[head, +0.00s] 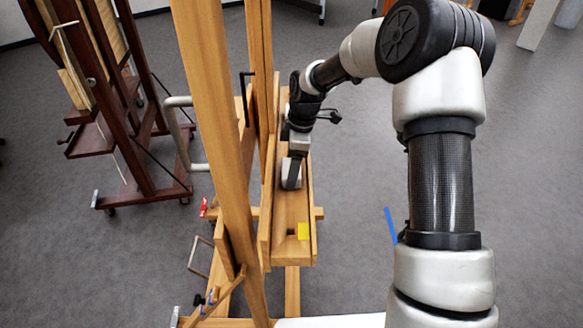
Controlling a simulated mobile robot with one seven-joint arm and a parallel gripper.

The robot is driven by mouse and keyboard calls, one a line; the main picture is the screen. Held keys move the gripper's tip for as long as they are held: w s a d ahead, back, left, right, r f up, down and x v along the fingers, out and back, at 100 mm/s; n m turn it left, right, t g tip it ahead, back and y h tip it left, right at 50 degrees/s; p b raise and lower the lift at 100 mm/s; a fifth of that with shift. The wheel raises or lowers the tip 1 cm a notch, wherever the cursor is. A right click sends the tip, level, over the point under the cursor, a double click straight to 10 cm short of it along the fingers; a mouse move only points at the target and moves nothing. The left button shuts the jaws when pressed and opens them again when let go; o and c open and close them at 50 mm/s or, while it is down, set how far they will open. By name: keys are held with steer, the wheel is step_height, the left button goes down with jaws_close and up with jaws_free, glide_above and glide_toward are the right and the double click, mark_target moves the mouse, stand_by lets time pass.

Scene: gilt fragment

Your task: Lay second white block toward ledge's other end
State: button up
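The ledge (291,207) is a long wooden tray on a light wooden easel, running from the back toward the front in the head view. My gripper (292,172) points down over the middle of the ledge, between its side rails. A small whitish piece (287,183) shows at the fingers, with a dark finger across it. It may be a white block, but its shape is partly hidden. I cannot tell whether the fingers are shut on it or whether it touches the ledge. No other white block can be made out; my arm covers part of the ledge's far end.
The easel's tall post (212,110) rises left of the ledge. A dark wooden easel (128,150) stands farther left. Grey floor is open on the right, with a blue strip (390,222).

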steer(key=shift+f, duration=0.1)
steer(key=o, duration=1)
steer(key=shift+o, duration=0.2)
